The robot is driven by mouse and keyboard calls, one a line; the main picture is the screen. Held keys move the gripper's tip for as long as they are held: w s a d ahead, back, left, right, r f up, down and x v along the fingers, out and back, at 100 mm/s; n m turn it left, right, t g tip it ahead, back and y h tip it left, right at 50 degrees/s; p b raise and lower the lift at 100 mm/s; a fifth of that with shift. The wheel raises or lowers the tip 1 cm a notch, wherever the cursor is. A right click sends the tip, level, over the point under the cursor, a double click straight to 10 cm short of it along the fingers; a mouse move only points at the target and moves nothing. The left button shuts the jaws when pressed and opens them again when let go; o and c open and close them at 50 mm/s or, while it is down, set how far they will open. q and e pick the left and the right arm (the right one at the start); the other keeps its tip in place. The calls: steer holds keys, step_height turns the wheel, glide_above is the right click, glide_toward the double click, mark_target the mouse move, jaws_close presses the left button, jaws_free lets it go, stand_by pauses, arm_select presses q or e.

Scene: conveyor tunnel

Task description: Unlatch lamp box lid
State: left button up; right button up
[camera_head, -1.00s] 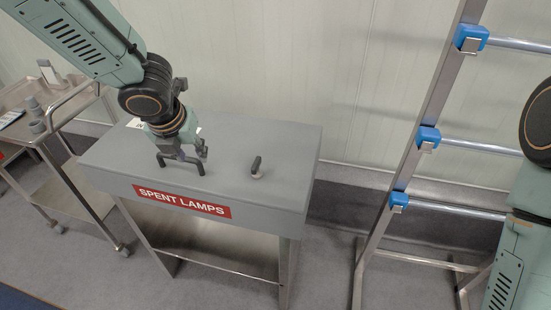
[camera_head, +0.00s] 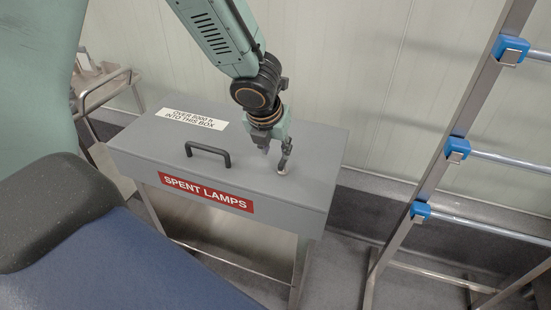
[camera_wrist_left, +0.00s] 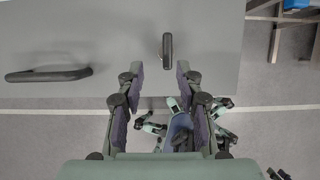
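The grey lamp box (camera_head: 140,146) stands on a metal frame, its flat lid down. A red "SPENT LAMPS" label (camera_head: 205,192) is on its front. A black bar handle (camera_head: 208,151) is on the lid; it also shows in the left wrist view (camera_wrist_left: 48,75). My left gripper (camera_head: 274,154) is over the lid at the latch. In the wrist view its fingers (camera_wrist_left: 160,72) are apart and empty, with the latch just beyond their tips. My right gripper is out of view.
A white notice (camera_head: 192,119) is on the lid's back left. A metal trolley (camera_head: 105,90) stands to the left. A metal rack with blue clamps (camera_head: 457,149) stands to the right. A pale wall (camera_head: 360,60) is close behind the box.

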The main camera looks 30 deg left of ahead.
mark_target(282, 160)
arm_select(q)
steer(key=w+f, duration=0.1)
steer(key=f, duration=0.1)
steer(key=w+d+f+b, duration=0.1)
steer(key=w+f, duration=0.1)
steer(key=shift+w+d+f, duration=0.1)
steer(key=shift+w, duration=0.05)
steer(key=shift+f, duration=0.15)
steer(key=shift+s+a, duration=0.6)
steer(key=shift+w+d, duration=0.15)
steer(key=shift+w, duration=0.1)
steer(key=shift+w+d+f, duration=0.1)
steer(key=shift+w+d, duration=0.15)
steer(key=shift+w, duration=0.05)
steer(key=c, duration=0.3)
steer(key=shift+s+a, duration=0.25)
steer(key=shift+s, duration=0.15)
jaws_close()
steer(key=shift+w+d, duration=0.15)
steer(key=shift+d, duration=0.05)
steer(key=shift+a, duration=0.1)
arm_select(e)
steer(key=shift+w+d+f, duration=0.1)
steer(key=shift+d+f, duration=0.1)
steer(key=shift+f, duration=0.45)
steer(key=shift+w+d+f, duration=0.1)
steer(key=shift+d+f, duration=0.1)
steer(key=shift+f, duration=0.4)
